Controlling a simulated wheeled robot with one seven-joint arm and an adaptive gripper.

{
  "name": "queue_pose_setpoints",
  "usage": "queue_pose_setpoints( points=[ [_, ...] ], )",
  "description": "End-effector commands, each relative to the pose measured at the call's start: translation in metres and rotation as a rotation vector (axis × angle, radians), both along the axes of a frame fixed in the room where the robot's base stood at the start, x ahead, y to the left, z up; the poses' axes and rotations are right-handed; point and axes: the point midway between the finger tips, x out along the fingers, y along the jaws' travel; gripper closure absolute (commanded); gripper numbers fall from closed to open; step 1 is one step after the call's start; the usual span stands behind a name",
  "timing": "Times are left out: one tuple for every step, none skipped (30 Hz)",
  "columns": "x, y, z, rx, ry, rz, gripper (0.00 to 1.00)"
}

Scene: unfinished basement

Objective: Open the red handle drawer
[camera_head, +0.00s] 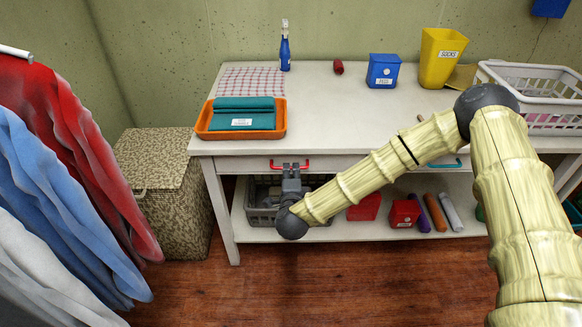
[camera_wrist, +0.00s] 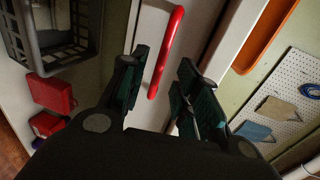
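The red handle (camera_head: 291,164) is on the front of a white drawer (camera_head: 243,165) at the left of the table. The drawer front looks flush with the table. My gripper (camera_head: 291,168) is in front of the handle and partly hides it in the head view. In the wrist view, the red handle (camera_wrist: 166,52) runs between the two spread fingers of my gripper (camera_wrist: 160,92). The fingers are open, with gaps to the handle on both sides. A blue-green handle (camera_head: 445,163) is on another drawer to the right, partly behind my arm.
An orange tray (camera_head: 205,128) with folded teal cloth stands above the drawer. A grey basket (camera_head: 262,214) and red boxes (camera_head: 404,213) are on the lower shelf. A wicker hamper (camera_head: 165,185) stands left. Floor in front is clear.

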Motion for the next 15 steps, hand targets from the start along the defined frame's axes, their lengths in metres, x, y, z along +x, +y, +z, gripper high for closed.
queue_pose_setpoints(
  points=[
    [0.008, 0.0, -0.001, 0.0, -0.001, -0.001, 0.68],
    [0.012, 0.0, -0.002, 0.0, 0.0, -0.001, 0.68],
    [0.018, 0.0, -0.003, 0.0, -0.001, -0.001, 0.68],
    [0.021, 0.0, -0.004, 0.0, -0.001, -0.001, 0.68],
    [0.025, 0.0, -0.005, 0.0, 0.0, 0.0, 0.68],
    [0.029, 0.0, -0.006, 0.0, -0.001, 0.0, 0.68],
    [0.032, 0.0, -0.006, 0.0, -0.001, 0.0, 0.68],
    [0.034, 0.0, -0.007, 0.0, -0.001, 0.0, 0.68],
    [0.037, 0.0, -0.007, -0.001, -0.001, 0.001, 0.68],
    [0.039, 0.0, -0.008, -0.001, 0.0, 0.001, 0.68],
    [0.041, 0.0, -0.008, -0.001, 0.0, 0.001, 0.68],
    [0.042, 0.0, -0.009, -0.001, 0.0, 0.001, 0.68],
    [0.043, 0.0, -0.009, -0.001, 0.0, 0.001, 0.68],
    [0.043, 0.0, -0.009, -0.001, 0.0, 0.001, 0.68],
    [0.044, 0.0, -0.009, -0.001, 0.0, 0.001, 0.68]
  ],
)
